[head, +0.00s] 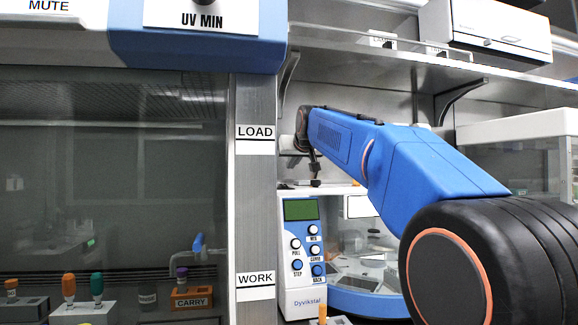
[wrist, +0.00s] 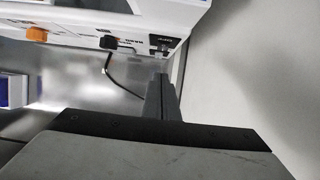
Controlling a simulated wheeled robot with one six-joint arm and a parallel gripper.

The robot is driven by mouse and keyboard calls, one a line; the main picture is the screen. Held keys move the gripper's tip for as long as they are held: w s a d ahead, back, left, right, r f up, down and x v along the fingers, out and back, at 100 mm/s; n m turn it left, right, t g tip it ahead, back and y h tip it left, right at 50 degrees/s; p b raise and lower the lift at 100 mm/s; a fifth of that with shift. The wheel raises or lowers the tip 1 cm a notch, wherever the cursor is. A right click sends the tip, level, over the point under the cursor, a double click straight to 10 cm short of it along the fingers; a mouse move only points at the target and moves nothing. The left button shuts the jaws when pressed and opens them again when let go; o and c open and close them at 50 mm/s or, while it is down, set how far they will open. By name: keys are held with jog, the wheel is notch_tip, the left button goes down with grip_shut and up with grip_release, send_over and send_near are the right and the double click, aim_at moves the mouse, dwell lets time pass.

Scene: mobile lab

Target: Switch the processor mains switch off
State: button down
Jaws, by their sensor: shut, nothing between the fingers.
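The white and blue processor (head: 303,262), marked Dyvikstal, stands on the right in the head view, with a green screen and several knobs. My gripper (head: 315,180) hangs by its top edge at the end of my blue arm. In the wrist view a white device panel (wrist: 85,12) crosses the top. It bears a small black switch-like part (wrist: 160,48) beside tiny lettering that I cannot read surely. My gripper's fingers (wrist: 162,78) are together and empty, just below this part; I cannot tell whether they touch it. The switch position is not clear.
The wrist view also shows an orange knob (wrist: 37,34) and a black plug-like part (wrist: 108,43) with a black cable (wrist: 125,85). A shelf (head: 400,65) runs above my arm. A metal post (head: 255,205) and glass-fronted cabinet (head: 120,190) stand left.

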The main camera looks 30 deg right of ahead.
jog(key=s, duration=0.3)
jog(key=shift+a, duration=0.4)
jog(key=shift+s, duration=0.1)
